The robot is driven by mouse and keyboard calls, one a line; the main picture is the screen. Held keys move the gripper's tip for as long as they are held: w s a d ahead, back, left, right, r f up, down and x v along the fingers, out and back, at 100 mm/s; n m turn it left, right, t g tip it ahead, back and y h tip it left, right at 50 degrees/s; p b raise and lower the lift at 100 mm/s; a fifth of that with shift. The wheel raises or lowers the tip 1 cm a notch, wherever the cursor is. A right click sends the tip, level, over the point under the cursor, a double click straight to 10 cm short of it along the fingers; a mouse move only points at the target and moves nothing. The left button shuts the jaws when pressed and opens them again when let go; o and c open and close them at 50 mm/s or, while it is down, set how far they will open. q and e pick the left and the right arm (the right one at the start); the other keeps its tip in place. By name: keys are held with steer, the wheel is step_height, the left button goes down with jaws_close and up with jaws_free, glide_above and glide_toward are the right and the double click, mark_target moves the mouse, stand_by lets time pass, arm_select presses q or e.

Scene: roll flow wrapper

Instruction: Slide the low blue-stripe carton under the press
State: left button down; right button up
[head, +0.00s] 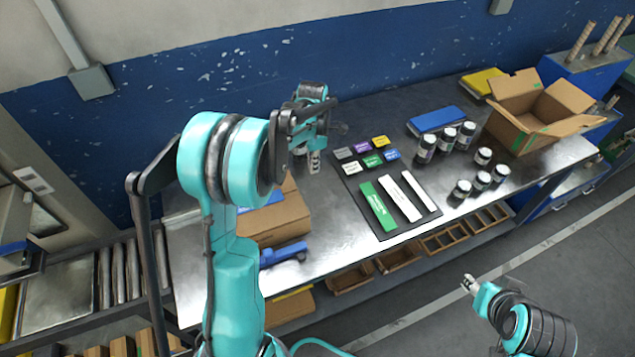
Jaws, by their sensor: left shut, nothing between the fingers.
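A brown carton (280,222) lies on the metal bench behind my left arm, which hides much of it. A blue strip (272,199) shows at its upper side, partly covered; I cannot tell whether it is the carton's stripe. My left gripper (314,161) is shut and empty, fingers pointing down, above the bench to the right of the carton and apart from it. My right gripper (468,284) is at lower right, in front of the bench and away from everything; its finger gap is too small to judge. I cannot make out the press for certain.
A roller conveyor (122,270) adjoins the bench at left. A blue hand tool (284,254) lies before the carton. A dark mat (410,222) holds coloured labels and strips. Several jars (461,190), a blue case (436,120) and an open box (540,108) stand at right.

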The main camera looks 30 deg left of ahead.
arm_select(q)
steer(key=s+a+f+b, duration=0.1)
steer(key=f, duration=0.2)
steer(key=s+f+b, duration=0.1)
steer(key=f, duration=0.2)
steer(key=a+f+b, duration=0.1)
steer(key=f, duration=0.3)
steer(key=shift+s+a, duration=0.3)
steer(key=shift+s, duration=0.1)
steer(key=s+a+b, duration=0.1)
steer(key=s+a, duration=2)
steer(key=s, duration=0.4)
steer(key=s+a+b, duration=0.1)
steer(key=s+a, duration=2.1)
steer(key=s, duration=0.3)
steer(key=shift+s+a+b, duration=0.2)
steer(key=shift+a+b, duration=0.1)
